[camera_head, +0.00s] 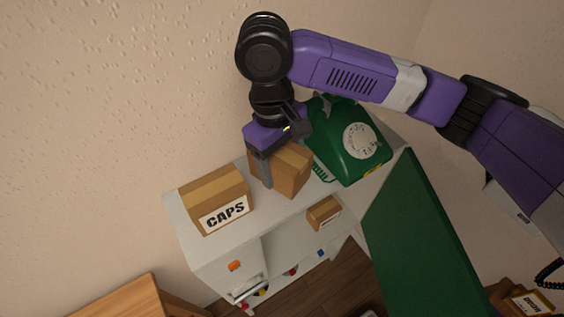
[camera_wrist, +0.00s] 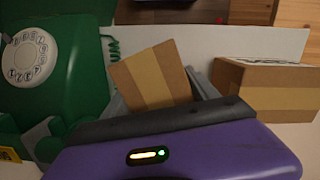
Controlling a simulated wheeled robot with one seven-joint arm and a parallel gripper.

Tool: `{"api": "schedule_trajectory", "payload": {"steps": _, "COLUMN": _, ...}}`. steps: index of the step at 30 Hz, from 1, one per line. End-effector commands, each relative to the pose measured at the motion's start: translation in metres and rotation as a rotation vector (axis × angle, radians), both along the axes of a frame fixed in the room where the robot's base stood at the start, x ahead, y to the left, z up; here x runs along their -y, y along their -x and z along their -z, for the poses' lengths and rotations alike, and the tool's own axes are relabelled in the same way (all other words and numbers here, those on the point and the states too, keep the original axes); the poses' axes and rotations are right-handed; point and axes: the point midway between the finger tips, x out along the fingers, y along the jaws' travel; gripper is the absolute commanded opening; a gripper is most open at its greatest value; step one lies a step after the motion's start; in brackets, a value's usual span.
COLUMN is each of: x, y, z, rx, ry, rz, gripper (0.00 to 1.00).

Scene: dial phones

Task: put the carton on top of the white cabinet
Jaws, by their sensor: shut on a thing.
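The carton (camera_head: 291,171) is a small brown cardboard box with a lighter tape strip. My gripper (camera_head: 275,165) is shut on it, with the fingers on its sides. The carton is at the top of the white cabinet (camera_head: 190,238), between a box marked CAPS and a green phone. I cannot tell whether its underside touches the cabinet top. In the wrist view the carton (camera_wrist: 152,77) sits tilted between the fingers of my gripper (camera_wrist: 160,100), and the white cabinet top (camera_wrist: 240,42) shows behind it.
The CAPS box (camera_head: 215,198) stands left of the carton. The green dial phone (camera_head: 345,140) stands close on its right. A smaller box (camera_head: 323,213) is in the cabinet's open shelf below. A green panel (camera_head: 425,240) rises at the right. Wooden furniture (camera_head: 120,300) is at lower left.

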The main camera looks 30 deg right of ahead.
Motion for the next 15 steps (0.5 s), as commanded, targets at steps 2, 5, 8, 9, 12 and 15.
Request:
{"api": "schedule_trajectory", "payload": {"steps": 2, "x": 0.0000, "y": -0.0001, "z": 0.0044, "rx": 0.001, "ry": -0.001, "rz": 0.000, "gripper": 0.12}}
{"api": "schedule_trajectory", "payload": {"steps": 5, "x": -0.0002, "y": -0.0003, "z": 0.0047, "rx": 0.002, "ry": 0.000, "rz": 0.000, "gripper": 0.12}}
{"api": "schedule_trajectory", "payload": {"steps": 8, "x": -0.0002, "y": -0.0002, "z": 0.0047, "rx": 0.002, "ry": 0.000, "rz": 0.000, "gripper": 0.12}}
{"api": "schedule_trajectory", "payload": {"steps": 9, "x": -0.0003, "y": -0.0003, "z": 0.0051, "rx": 0.002, "ry": -0.001, "rz": 0.000, "gripper": 0.12}}
{"api": "schedule_trajectory", "payload": {"steps": 12, "x": -0.0005, "y": -0.0001, "z": 0.0081, "rx": 0.001, "ry": -0.001, "rz": 0.000, "gripper": 0.12}}
{"api": "schedule_trajectory", "payload": {"steps": 15, "x": -0.0003, "y": -0.0002, "z": 0.0074, "rx": 0.001, "ry": 0.000, "rz": 0.000, "gripper": 0.88}}
